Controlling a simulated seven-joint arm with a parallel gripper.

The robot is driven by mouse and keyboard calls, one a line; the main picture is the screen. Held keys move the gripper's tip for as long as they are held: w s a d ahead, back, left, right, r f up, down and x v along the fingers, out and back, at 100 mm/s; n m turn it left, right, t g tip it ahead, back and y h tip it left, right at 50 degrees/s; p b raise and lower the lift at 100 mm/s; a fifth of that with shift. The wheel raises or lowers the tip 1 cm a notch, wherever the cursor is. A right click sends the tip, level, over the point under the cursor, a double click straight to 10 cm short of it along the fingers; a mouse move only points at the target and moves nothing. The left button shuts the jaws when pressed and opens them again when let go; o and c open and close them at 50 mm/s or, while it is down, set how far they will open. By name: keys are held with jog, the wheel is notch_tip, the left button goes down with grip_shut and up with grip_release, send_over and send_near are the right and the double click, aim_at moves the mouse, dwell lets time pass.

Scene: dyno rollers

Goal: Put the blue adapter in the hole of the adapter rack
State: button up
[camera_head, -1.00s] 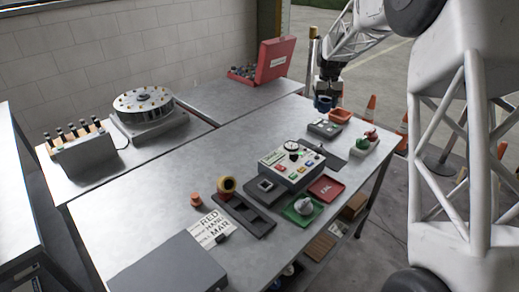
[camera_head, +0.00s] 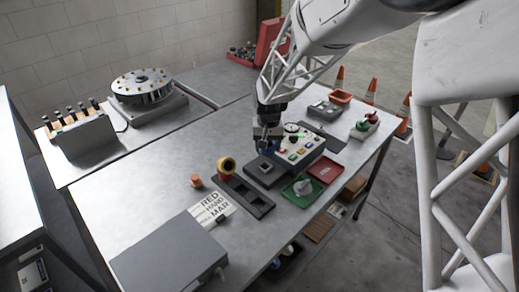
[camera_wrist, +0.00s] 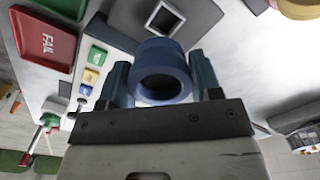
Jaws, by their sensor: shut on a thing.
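The blue adapter (camera_wrist: 163,72) is a hollow ring-shaped piece. My gripper (camera_wrist: 161,82) is shut on it, with a finger on either side, in the wrist view. In the head view my gripper (camera_head: 266,145) is above the table, over or just behind a dark block with a square socket (camera_head: 265,168); the adapter is small and dark there. A long dark rack (camera_head: 246,195) with recesses lies to the left and nearer the camera, apart from my gripper. I cannot tell the adapter's exact height.
A tester box with coloured buttons (camera_head: 300,146) is close right of my gripper. Red (camera_head: 325,168) and green (camera_head: 301,193) trays lie right of the rack. An orange piece (camera_head: 196,181), a lettered card (camera_head: 211,209) and a grey box (camera_head: 168,258) are left. The left table centre is clear.

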jog(key=s+a+f, duration=0.1)
jog(key=s, duration=0.1)
jog(key=s+a+f, duration=0.1)
jog(key=s, duration=0.2)
jog(key=s+a+f, duration=0.1)
jog(key=s+a, duration=0.1)
jog(key=s, duration=0.1)
jog(key=shift+a+f, duration=0.1)
jog(key=shift+f, duration=0.3)
jog(key=shift+w, duration=0.1)
send_over(243, 159)
jog(key=shift+f, duration=0.75)
jog(key=shift+f, duration=1.75)
jog(key=shift+f, duration=0.15)
jog(key=o, duration=1.1)
